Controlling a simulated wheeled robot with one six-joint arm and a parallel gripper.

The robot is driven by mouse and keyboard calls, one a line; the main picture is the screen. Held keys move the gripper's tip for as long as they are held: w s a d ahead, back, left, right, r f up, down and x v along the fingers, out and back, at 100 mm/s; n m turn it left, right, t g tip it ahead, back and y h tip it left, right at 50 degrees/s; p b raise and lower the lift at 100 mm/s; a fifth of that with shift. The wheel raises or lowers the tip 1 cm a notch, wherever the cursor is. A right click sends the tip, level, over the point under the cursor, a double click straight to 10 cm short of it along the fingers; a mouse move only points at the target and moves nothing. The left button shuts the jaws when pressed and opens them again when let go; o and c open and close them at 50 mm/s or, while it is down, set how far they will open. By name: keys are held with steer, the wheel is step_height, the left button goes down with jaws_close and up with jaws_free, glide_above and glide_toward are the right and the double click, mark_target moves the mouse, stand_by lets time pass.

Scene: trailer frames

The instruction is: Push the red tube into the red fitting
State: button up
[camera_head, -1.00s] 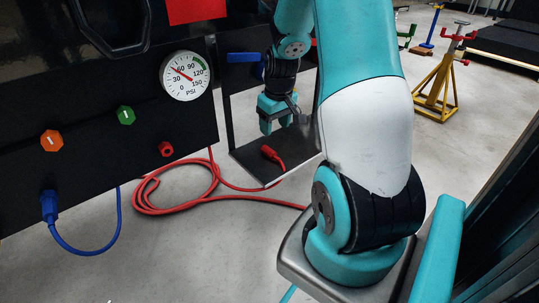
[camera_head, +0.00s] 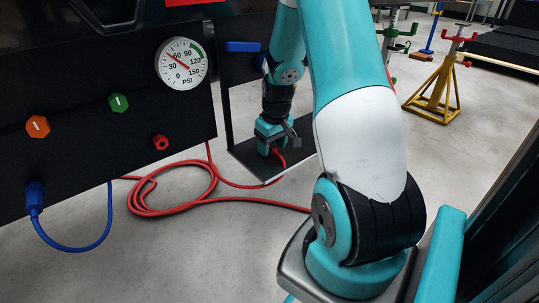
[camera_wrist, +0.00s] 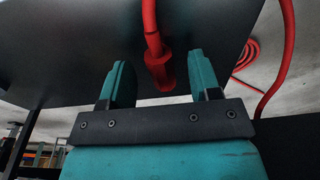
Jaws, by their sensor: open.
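The red tube (camera_head: 180,203) lies coiled on the floor, and its end rests on a black shelf (camera_head: 249,165). In the wrist view the tube's red end connector (camera_wrist: 160,68) sits between the two teal fingers of my gripper (camera_wrist: 160,84), with a gap on both sides. My gripper also shows in the head view (camera_head: 272,148), pointing down over the shelf at the connector. It is open. The red fitting (camera_head: 160,142) is a small hexagonal port on the black panel (camera_head: 85,150), left of the shelf, with nothing in it.
A blue plug (camera_head: 35,197) with a blue hose is on the panel's lower left. Orange (camera_head: 38,126) and green (camera_head: 119,102) knobs and a pressure gauge (camera_head: 183,64) are above. A blue handle (camera_head: 242,47) is behind the shelf. A yellow stand (camera_head: 437,90) is far right.

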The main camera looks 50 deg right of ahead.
mark_target(271, 148)
steer(key=shift+f, duration=0.6)
steer(key=shift+r, duration=0.1)
steer(key=c, duration=1)
steer(key=shift+o, duration=0.2)
steer(key=shift+r, duration=0.15)
step_height(271, 148, up, 3)
steer(key=p, duration=0.3)
steer(key=shift+r, duration=0.1)
steer(key=shift+w+a+r+p, duration=0.1)
steer(key=shift+a+r+p, duration=0.1)
steer(key=shift+r+p, duration=0.15)
steer(key=w+a+p, duration=0.4)
steer(key=a+p, duration=0.1)
steer(key=a, duration=1.2)
steer(key=shift+f, duration=0.35)
